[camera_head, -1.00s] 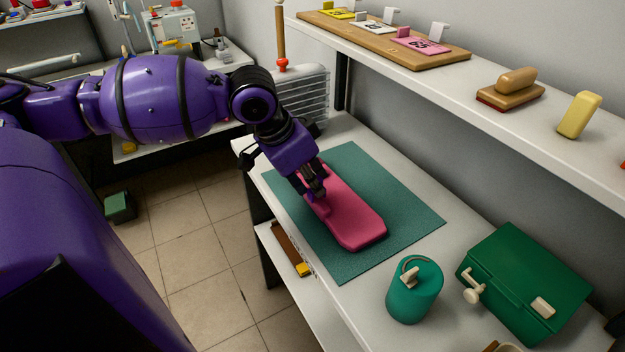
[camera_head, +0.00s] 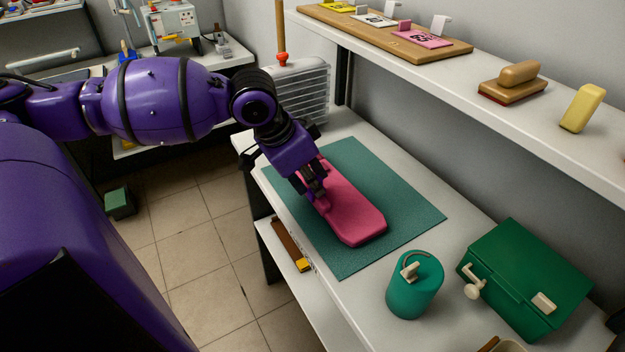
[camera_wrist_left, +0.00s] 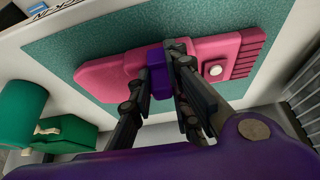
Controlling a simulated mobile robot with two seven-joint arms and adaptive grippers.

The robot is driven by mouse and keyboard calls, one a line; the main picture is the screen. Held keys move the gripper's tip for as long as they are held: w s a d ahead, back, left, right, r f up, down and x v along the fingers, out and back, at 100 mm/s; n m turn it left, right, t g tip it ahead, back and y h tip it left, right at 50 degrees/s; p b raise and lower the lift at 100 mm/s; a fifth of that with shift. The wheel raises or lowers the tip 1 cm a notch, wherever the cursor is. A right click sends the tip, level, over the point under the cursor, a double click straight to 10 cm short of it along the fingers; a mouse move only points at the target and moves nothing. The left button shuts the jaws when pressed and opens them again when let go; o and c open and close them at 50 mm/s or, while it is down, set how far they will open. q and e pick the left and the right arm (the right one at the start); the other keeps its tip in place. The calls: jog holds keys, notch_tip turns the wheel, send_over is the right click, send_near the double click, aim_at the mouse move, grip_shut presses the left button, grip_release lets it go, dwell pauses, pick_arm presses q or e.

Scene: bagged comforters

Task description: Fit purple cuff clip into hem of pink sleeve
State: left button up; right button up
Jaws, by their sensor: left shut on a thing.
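The pink sleeve (camera_head: 355,215) lies flat on a green mat (camera_head: 400,192) on the white table. In the left wrist view the pink sleeve (camera_wrist_left: 112,70) runs across the picture, with a ribbed end and a round white button at the right. My left gripper (camera_head: 318,194) points down at the sleeve's far part. In the left wrist view my left gripper (camera_wrist_left: 163,76) is shut on the purple cuff clip (camera_wrist_left: 158,82), which overlaps the sleeve in the picture. Whether the clip touches the hem I cannot tell. My right gripper is not in view.
A green canister (camera_head: 414,285) and a green box (camera_head: 525,278) stand on the table's near right part. A shelf (camera_head: 430,75) above holds a board with tags, a wooden-handled stamp (camera_head: 512,82) and a yellow block (camera_head: 581,108). The mat's right side is bare.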

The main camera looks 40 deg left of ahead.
pick_arm(q)
jog(key=shift+f, duration=0.1)
jog(key=o, duration=0.9)
jog(key=o, duration=0.6)
jog(key=p+v, duration=0.1)
jog(key=v, duration=0.1)
jog(key=p+v, duration=0.4)
jog(key=v, duration=0.1)
jog(key=shift+w+d, duration=0.2)
jog(key=shift+w, duration=0.15)
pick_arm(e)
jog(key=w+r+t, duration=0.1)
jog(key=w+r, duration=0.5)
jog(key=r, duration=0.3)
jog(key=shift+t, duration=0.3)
